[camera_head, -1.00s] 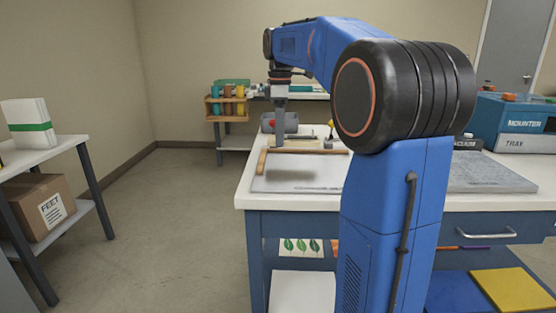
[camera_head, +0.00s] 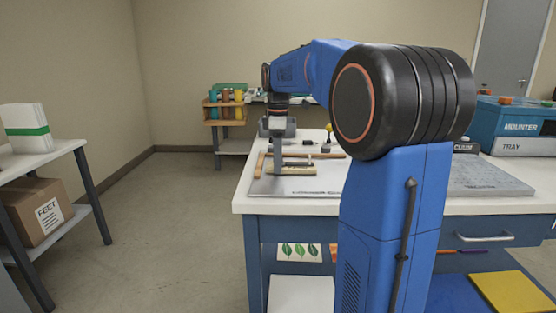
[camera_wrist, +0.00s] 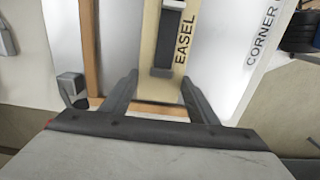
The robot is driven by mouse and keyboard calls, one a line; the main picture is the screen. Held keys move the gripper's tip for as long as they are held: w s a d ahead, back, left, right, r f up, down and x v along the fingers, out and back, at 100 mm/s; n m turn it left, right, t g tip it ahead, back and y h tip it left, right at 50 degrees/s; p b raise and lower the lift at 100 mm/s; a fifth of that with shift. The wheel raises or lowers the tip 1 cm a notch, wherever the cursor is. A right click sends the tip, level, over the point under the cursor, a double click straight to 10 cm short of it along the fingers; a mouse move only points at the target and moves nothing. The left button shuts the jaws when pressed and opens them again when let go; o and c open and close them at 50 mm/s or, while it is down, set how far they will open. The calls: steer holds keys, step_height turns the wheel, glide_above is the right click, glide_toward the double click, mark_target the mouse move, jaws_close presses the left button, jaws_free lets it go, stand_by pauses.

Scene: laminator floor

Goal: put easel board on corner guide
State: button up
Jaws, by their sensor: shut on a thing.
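The easel board (camera_head: 300,170) is a tan panel with a dark strut, low over the corner guide. In the wrist view the easel board (camera_wrist: 148,70) shows the word EASEL, and its near end lies between my fingers. My gripper (camera_head: 277,172) is shut on it; the fingers also show in the wrist view (camera_wrist: 158,88). The corner guide (camera_head: 270,187) is a grey plate with wooden rails along its left and back sides. Its plate (camera_wrist: 225,60) and left rail (camera_wrist: 90,45) show beside the board. I cannot tell whether the board touches the plate.
The white worktop (camera_head: 250,204) holds a grey slab (camera_head: 485,178) at right, with a blue mounter (camera_head: 510,120) and tray behind. Small tools stand behind the guide. A side table (camera_head: 40,155) is at left, with open floor between.

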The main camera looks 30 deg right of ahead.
steer(key=o, duration=1.1)
steer(key=shift+f, duration=0.1)
steer(key=shift+c, duration=0.2)
step_height(320, 180, up, 12)
